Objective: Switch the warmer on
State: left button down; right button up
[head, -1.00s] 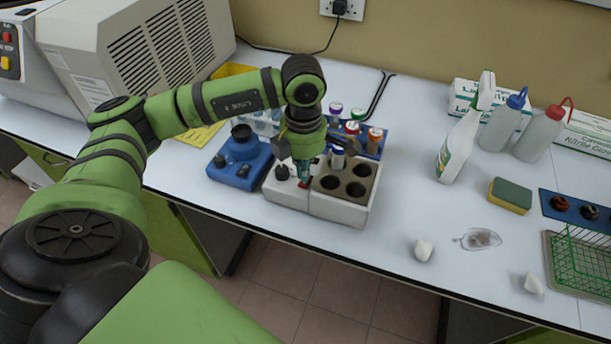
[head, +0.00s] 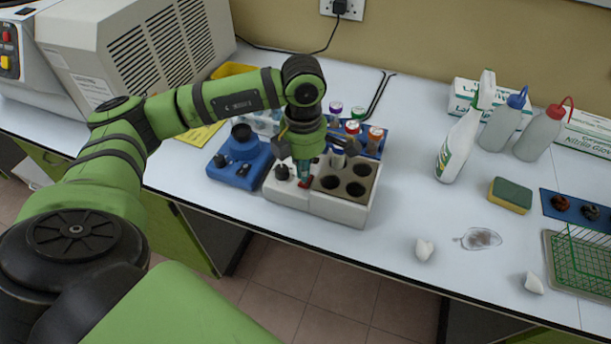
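The warmer (head: 340,208) is a white block with a dark top plate with several round wells, standing near the front edge of the bench. Its left part carries a black knob (head: 282,172) and a small red switch (head: 305,183). My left gripper (head: 303,178) points down over this control part, its tips at or just above the red switch. Whether the tips touch the switch, and whether they are closed, is too small to tell. One vial stands in a back well of the warmer, partly behind the gripper. My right gripper is out of view.
A blue mixer (head: 240,160) stands close left of the warmer. A blue rack of capped vials (head: 372,142) is right behind it. A spray bottle (head: 465,130), wash bottles (head: 503,122) and a sponge (head: 510,195) stand to the right. The bench between is clear.

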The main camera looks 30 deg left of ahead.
pick_arm(q)
jog(key=shift+f+b, duration=1.05)
jog(key=shift+f, duration=0.15)
dwell(0.3)
jog(key=shift+s+r, duration=0.1)
jog(key=shift+r+p, duration=0.6)
jog(key=shift+r, duration=0.25)
jog(key=shift+r+p, duration=1.45)
jog(key=shift+r, duration=1.2)
jog(key=shift+f, duration=0.1)
